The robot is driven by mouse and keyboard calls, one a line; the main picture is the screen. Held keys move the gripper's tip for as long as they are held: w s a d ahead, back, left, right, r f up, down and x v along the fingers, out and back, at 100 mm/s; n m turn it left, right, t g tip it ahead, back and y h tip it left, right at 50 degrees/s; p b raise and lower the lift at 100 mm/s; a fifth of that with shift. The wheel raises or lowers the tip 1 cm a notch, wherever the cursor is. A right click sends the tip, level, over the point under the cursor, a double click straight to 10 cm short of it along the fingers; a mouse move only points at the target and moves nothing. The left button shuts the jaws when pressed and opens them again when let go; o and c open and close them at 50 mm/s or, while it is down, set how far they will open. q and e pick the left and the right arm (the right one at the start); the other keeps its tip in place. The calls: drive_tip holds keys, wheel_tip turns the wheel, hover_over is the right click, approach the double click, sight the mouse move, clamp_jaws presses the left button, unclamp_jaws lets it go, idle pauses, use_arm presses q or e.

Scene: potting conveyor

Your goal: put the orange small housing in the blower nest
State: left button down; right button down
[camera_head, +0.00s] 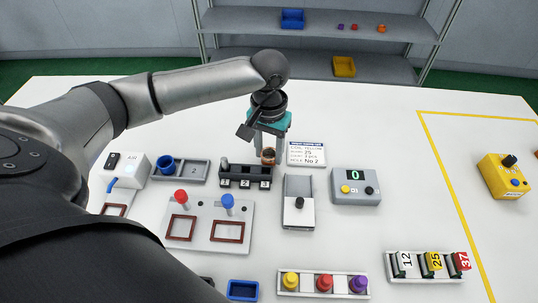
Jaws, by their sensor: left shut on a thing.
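My left gripper (268,150) reaches down from above over the table, its fingers shut on a small orange-brown cup-like piece, the small housing (268,158). The housing is just behind the right end of the black rack numbered 1 to 3 (231,182); I cannot tell whether it touches the rack or table. A white device with a blue nozzle (131,172), seemingly the blower, stands at the left, well away from the gripper. A red-framed spot (115,210) in front of it may be its nest, partly hidden by my arm. My right gripper is not in view.
A grey tray with a blue cup (197,172) lies between blower and rack. A plate with red and blue knobs (205,240), a grey box (298,214) and a counter reading 0 (355,198) stand forward. A label card (307,146) is right of the gripper.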

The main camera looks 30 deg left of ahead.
use_arm(q)
drive_tip(key=shift+f, duration=0.45)
drive_tip(key=shift+c, duration=1.8)
unclamp_jaws()
